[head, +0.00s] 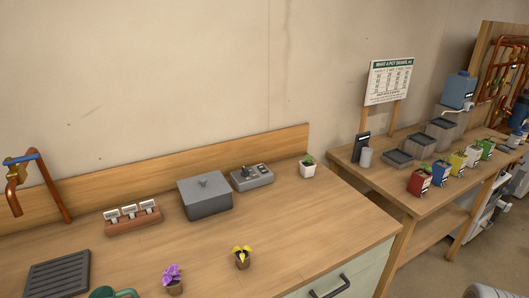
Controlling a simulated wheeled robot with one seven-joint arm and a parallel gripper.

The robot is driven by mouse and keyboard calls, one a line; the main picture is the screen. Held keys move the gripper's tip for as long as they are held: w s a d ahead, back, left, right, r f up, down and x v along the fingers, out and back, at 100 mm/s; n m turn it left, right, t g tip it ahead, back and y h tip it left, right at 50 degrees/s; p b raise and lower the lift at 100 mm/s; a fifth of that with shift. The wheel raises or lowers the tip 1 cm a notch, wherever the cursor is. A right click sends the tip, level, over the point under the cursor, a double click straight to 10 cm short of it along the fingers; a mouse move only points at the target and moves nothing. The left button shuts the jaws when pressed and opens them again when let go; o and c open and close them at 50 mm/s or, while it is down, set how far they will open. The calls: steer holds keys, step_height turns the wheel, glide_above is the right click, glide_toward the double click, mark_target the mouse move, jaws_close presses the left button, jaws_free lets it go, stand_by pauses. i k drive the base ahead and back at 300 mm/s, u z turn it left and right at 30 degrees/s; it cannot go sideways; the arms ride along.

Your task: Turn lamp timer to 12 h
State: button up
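A small grey control box (251,178) with dials or knobs on its top sits on the wooden counter (320,235), near the backboard. It may be the lamp timer, but its markings and dial setting are too small to read. My gripper is not in the head view.
A grey lidded box (205,196) stands just left of the control box, and a white potted plant (308,167) to its right. Purple (173,280) and yellow (242,257) flowers stand in front. A copper tap (36,185) is at left. Colored pots line the right table (375,185).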

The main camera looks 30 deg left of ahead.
mark_target(245, 173)
steer(key=i, duration=0.4)
steer(key=u, duration=1.85)
steer(key=i, duration=0.5)
